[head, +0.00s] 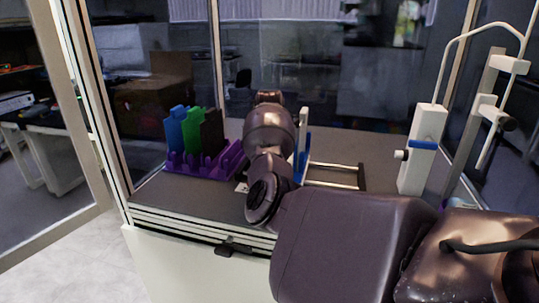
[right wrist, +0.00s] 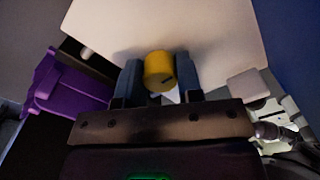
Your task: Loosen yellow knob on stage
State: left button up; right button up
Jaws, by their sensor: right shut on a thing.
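The yellow knob (right wrist: 159,71) is a short round cylinder in the right wrist view, in front of a pale flat panel (right wrist: 165,28). My right gripper (right wrist: 160,82) has one dark finger on each side of the knob and is shut on it. In the head view the stage (head: 304,140) shows as a narrow pale upright with blue on it and metal rails beside it. My right arm hides the knob and the gripper tips there. My left gripper is in neither view.
A purple rack (head: 215,166) with blue, green and dark upright pieces stands left of my arm. A white stand with a blue lever (head: 423,145) is at the right. Glass walls and frame posts enclose the dark bench top.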

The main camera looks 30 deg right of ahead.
jog(key=n+p, duration=0.1)
jog(key=n, duration=0.1)
jog(key=n+p, duration=0.1)
jog(key=n, duration=0.1)
jog(key=shift+r+n, duration=0.2)
jog(key=shift+n, duration=0.1)
jog(key=n+p, duration=0.2)
jog(key=n, duration=0.2)
jog(key=n+p, duration=0.1)
jog(key=n, duration=0.4)
jog(key=shift+p, duration=0.3)
pick_arm(q)
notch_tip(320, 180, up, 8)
jog(key=p, duration=0.1)
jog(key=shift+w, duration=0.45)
pick_arm(e)
jog(key=shift+f+n, duration=0.15)
jog(key=shift+n, duration=1.75)
jog(key=o, duration=0.9)
